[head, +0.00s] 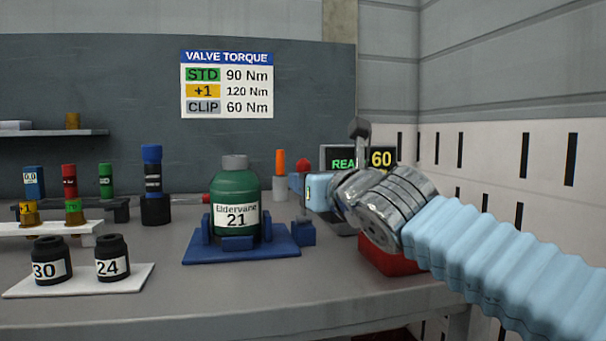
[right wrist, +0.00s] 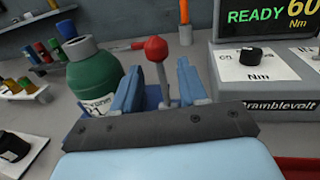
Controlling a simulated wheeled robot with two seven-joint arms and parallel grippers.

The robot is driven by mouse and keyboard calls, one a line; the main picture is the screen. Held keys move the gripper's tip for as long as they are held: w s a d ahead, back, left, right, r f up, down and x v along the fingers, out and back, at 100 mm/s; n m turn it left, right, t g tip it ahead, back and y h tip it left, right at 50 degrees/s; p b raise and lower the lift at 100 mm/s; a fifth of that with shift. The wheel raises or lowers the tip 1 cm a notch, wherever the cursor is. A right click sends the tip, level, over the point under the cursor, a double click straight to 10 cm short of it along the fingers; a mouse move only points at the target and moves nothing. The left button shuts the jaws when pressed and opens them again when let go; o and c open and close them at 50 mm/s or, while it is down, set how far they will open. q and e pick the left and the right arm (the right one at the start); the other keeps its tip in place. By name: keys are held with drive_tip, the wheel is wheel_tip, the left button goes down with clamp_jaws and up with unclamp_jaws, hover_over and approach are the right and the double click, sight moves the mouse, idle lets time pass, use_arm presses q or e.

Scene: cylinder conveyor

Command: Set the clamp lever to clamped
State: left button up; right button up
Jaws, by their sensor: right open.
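The clamp lever is a grey rod with a red ball knob (head: 303,166), standing roughly upright beside the green cylinder (head: 236,190) labelled 21. The cylinder sits in a blue clamp fixture (head: 213,254). In the right wrist view the red knob (right wrist: 156,49) shows between the two blue fingers of my right gripper (right wrist: 158,78), with the rod running down between them. The fingers are apart, and I cannot tell whether they touch the rod. In the head view the right gripper (head: 316,191) is just right of the lever. My left gripper is not in view.
A torque display reading READY 60 (right wrist: 272,15) stands right of the lever on a grey unit. Several coloured tools stand behind. An orange-handled tool (head: 280,162) stands behind the fixture.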

drive_tip(key=shift+p+x, duration=0.3)
drive_tip(key=shift+x, duration=1.4)
drive_tip(key=c, duration=0.7)
clamp_jaws()
drive_tip(key=shift+r, duration=0.1)
